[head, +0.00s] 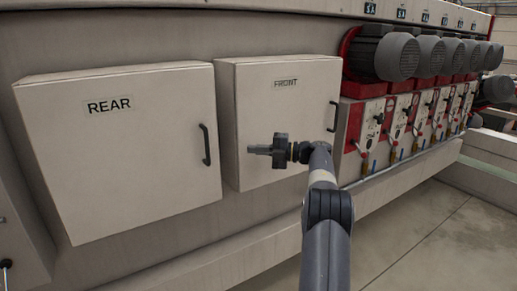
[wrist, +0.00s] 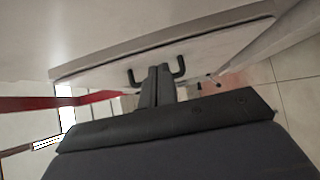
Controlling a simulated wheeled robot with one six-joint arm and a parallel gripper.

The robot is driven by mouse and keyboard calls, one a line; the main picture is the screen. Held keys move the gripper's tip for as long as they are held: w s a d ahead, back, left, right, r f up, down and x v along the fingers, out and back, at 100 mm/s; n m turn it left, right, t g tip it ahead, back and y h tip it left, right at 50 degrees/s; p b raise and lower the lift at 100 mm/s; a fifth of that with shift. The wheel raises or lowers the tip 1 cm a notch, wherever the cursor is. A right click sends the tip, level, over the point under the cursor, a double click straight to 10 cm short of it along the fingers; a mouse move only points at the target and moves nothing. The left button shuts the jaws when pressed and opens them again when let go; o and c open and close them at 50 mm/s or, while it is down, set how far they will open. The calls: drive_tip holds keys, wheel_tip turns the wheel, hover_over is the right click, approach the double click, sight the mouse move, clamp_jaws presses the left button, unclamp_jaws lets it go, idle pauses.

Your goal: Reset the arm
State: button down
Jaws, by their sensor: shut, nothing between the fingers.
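My arm rises from the bottom of the head view, with its end in front of the FRONT cabinet (head: 257,110). My gripper (head: 252,149) points left in that view and is shut with nothing in it. In the wrist view my gripper's fingers (wrist: 157,72) lie together, pointing up the picture. A dark door handle (wrist: 155,61) appears behind the fingertips, partly hidden by them. Whether the fingers touch it cannot be told from this view, but the head view shows the gripper left of the FRONT door's handle (head: 335,116).
The REAR cabinet (head: 120,155), with its dark handle (head: 205,145), is at the left. Both cabinet doors look shut. Several grey motors (head: 395,56) and red-and-white panels (head: 362,125) line the machine at the right. Bare concrete floor (head: 420,225) lies at the lower right.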

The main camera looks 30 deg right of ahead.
drive_tip(key=shift+w+d, duration=0.15)
drive_tip(key=shift+d, duration=0.35)
drive_tip(key=shift+a, duration=0.15)
drive_tip(key=s+a, duration=0.2)
drive_tip(key=a, duration=0.7)
drive_tip(key=shift+s, duration=0.3)
idle(0.4)
drive_tip(key=shift+a, duration=0.1)
